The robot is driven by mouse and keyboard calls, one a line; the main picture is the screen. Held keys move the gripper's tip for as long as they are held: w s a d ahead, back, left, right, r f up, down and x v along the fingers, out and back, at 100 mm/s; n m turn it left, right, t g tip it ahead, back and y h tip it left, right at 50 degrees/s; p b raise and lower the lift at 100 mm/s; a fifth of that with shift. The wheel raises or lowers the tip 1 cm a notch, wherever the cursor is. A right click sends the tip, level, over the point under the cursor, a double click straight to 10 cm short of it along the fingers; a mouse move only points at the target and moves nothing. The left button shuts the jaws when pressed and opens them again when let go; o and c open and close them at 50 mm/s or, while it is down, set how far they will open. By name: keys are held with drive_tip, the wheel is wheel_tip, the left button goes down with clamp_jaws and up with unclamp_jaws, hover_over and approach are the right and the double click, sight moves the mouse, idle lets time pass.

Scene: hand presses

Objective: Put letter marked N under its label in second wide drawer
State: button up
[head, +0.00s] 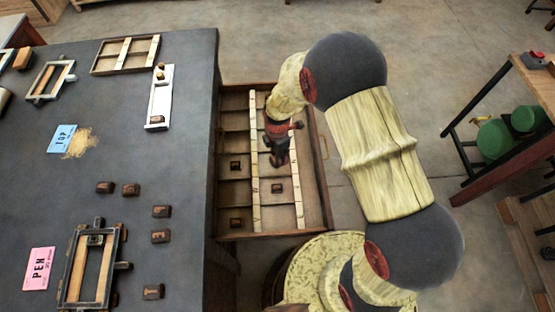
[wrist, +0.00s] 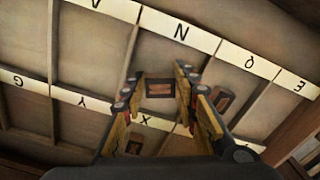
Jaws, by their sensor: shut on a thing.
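The wide drawer (head: 324,190) stands pulled out from the dark table, divided into compartments by pale label strips. My gripper (wrist: 160,86) is shut on a small dark wooden letter block (wrist: 160,89), held between the fingertips over the compartment beside the N label. Its letter is not readable, and I cannot tell whether it touches the drawer floor. In the head view, my gripper (head: 278,150) points down into the drawer and hides the block.
Other blocks lie in the drawer, one (wrist: 222,98) in the compartment beside the gripper's right finger. Thin dividers (wrist: 55,60) separate the compartments. On the table (head: 185,100) are several loose blocks (head: 130,190), a wooden frame (head: 66,265) and a white rack (head: 168,95).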

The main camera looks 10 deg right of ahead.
drive_tip(key=shift+f, duration=0.8)
drive_tip(key=shift+r, duration=0.1)
drive_tip(key=o, duration=0.4)
drive_tip(key=shift+f, duration=0.25)
drive_tip(key=o, duration=0.4)
drive_tip(key=shift+o, duration=0.2)
drive_tip(key=shift+r, duration=0.1)
